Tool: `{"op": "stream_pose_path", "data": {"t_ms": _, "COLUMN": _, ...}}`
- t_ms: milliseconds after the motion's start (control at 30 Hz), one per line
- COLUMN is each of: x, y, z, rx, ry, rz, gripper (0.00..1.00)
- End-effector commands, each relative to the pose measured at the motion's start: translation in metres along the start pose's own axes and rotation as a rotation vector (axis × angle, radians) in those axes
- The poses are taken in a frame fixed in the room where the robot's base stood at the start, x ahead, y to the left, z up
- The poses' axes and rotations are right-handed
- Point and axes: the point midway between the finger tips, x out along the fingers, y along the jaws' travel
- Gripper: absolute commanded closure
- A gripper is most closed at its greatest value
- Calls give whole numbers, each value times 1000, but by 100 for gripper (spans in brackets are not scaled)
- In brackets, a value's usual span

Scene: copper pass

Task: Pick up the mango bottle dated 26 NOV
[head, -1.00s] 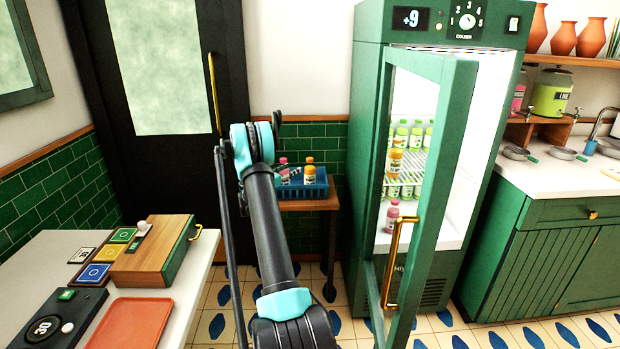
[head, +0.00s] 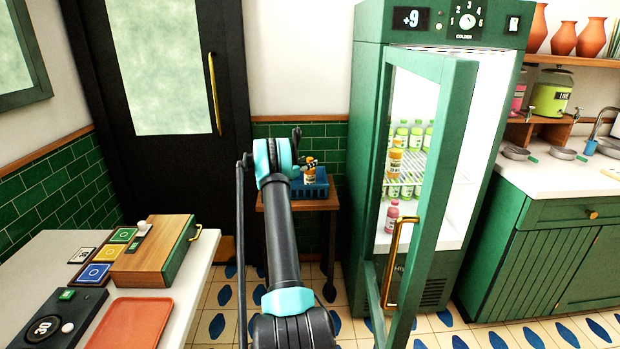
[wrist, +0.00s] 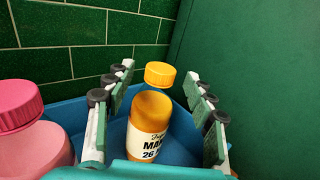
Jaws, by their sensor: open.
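An orange mango bottle (wrist: 150,122) with a yellow-orange cap stands in a blue crate (wrist: 72,118). My gripper (wrist: 162,88) is open, with its fingers on either side of this bottle and gaps showing beside it. In the head view my gripper (head: 306,158) is at the crate (head: 312,192), and the orange bottle (head: 309,178) shows partly below it.
A pink bottle (wrist: 30,140) stands in the crate left of my gripper. Green tiled wall (wrist: 70,55) is behind the crate. The green fridge (head: 365,150) stands right of the crate, its glass door (head: 425,160) open, with several bottles inside.

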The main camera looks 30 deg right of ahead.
Motion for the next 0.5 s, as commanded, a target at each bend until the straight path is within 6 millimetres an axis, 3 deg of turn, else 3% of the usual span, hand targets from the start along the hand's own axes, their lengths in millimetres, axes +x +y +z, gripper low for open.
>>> {"op": "stream_pose_path", "data": {"t_ms": 267, "x": 7, "y": 0, "z": 0, "rx": 0, "ry": 0, "rz": 1, "gripper": 45}}
{"op": "stream_pose_path", "data": {"t_ms": 500, "x": 6, "y": 0, "z": 0, "rx": 0, "ry": 0, "rz": 0, "gripper": 74}}
